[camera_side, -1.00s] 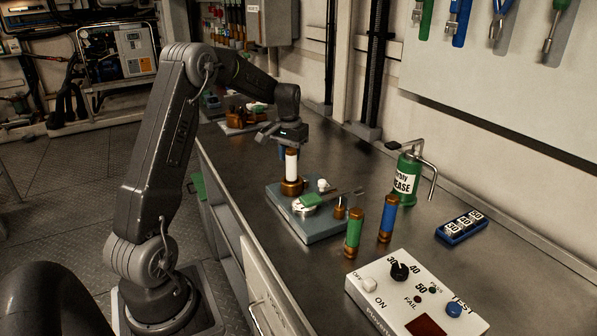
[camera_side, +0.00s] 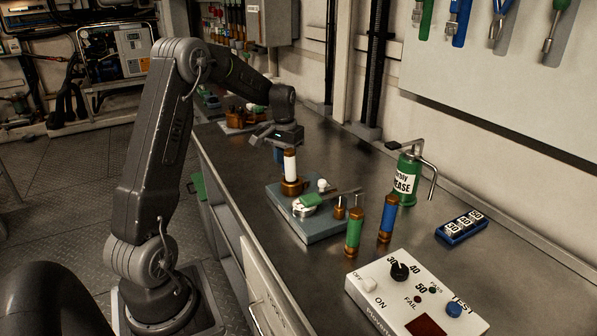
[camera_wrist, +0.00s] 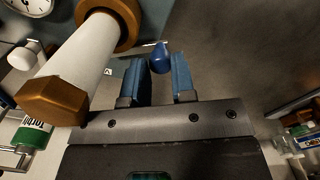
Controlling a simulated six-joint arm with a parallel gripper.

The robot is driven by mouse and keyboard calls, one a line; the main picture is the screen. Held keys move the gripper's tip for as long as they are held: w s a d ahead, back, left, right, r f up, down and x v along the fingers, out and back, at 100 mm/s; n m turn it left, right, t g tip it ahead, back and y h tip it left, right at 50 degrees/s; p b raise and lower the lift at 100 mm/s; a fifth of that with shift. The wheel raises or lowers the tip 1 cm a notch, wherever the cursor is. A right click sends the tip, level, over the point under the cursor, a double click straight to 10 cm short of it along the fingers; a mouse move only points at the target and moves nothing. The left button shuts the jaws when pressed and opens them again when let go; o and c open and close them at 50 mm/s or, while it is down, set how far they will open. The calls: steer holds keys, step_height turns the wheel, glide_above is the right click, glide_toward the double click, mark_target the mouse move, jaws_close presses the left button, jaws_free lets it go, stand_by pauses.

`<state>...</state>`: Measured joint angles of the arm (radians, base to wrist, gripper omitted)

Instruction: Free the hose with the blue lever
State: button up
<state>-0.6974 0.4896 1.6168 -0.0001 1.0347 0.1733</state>
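My gripper (camera_wrist: 160,77) is open, with two blue fingers apart and pointing down in the side view (camera_side: 279,156). A rounded blue knob, seemingly the blue lever's end (camera_wrist: 160,60), shows between or just beyond the fingertips; I cannot tell whether they touch it. A white cylinder with brass ends (camera_wrist: 80,58) stands close beside the fingers, to their left in the wrist view. In the side view this white cylinder (camera_side: 290,166) stands upright on the grey-blue base block (camera_side: 320,226). I cannot make out the hose, and the lever's lower part is hidden.
A green cartridge (camera_side: 354,231), a blue cartridge (camera_side: 388,217) and a green grease can (camera_side: 407,177) stand right of the block. A white test box (camera_side: 415,295) is in front. The bench behind is mostly clear.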

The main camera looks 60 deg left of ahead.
steer(key=shift+s, duration=0.1)
stand_by(0.3)
steer(key=shift+s+d, duration=0.5)
steer(key=shift+s, duration=0.05)
steer(key=shift+s+d+f, duration=0.1)
steer(key=shift+s+d, duration=0.05)
steer(key=shift+d, duration=0.05)
steer(key=shift+o, duration=0.2)
steer(key=o, duration=0.4)
steer(key=shift+c, duration=0.2)
step_height(320, 180, up, 8)
stand_by(0.8)
